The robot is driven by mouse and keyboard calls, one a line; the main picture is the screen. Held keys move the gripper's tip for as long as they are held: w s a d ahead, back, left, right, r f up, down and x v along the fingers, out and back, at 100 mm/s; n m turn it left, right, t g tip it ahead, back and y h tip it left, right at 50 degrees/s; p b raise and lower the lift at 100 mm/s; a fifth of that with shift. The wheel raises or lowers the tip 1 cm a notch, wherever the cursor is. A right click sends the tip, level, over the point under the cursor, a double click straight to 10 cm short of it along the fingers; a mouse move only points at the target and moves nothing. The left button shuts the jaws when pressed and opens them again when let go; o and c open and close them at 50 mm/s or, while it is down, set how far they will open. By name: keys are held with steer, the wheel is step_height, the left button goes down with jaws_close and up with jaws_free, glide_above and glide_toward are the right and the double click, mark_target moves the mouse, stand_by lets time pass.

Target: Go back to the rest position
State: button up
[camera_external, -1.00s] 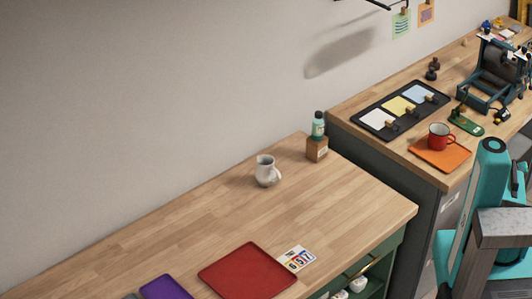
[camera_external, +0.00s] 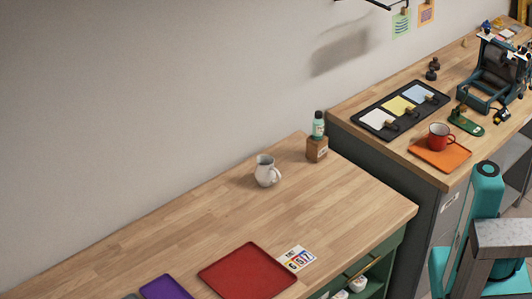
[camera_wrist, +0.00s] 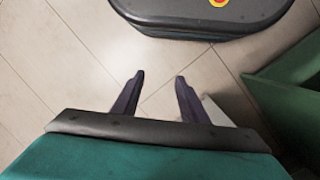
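My gripper (camera_wrist: 160,78) shows in the wrist view with its two dark fingers apart and nothing between them. It points down over bare floor tiles (camera_wrist: 60,65). In the external view, my teal arm is at the lower right edge, in front of the right-hand bench, and my gripper's fingers are not visible there.
A red mug (camera_external: 438,136) stands on an orange tray (camera_external: 455,160) near my arm. The left bench holds a white jug (camera_external: 266,172), a bottle (camera_external: 318,125) on a wooden block, a red tray (camera_external: 247,272) and a purple tray (camera_external: 166,288). A green panel (camera_wrist: 285,105) is right of my gripper.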

steer(key=s+a+f+g+y+b, duration=0.1)
steer(key=s+a+f+g, duration=0.2)
steer(key=s, duration=0.6)
steer(key=a, duration=0.2)
steer(key=shift+a+f+n, duration=0.15)
steer(key=shift+a+n, duration=0.2)
steer(key=shift+n, duration=0.05)
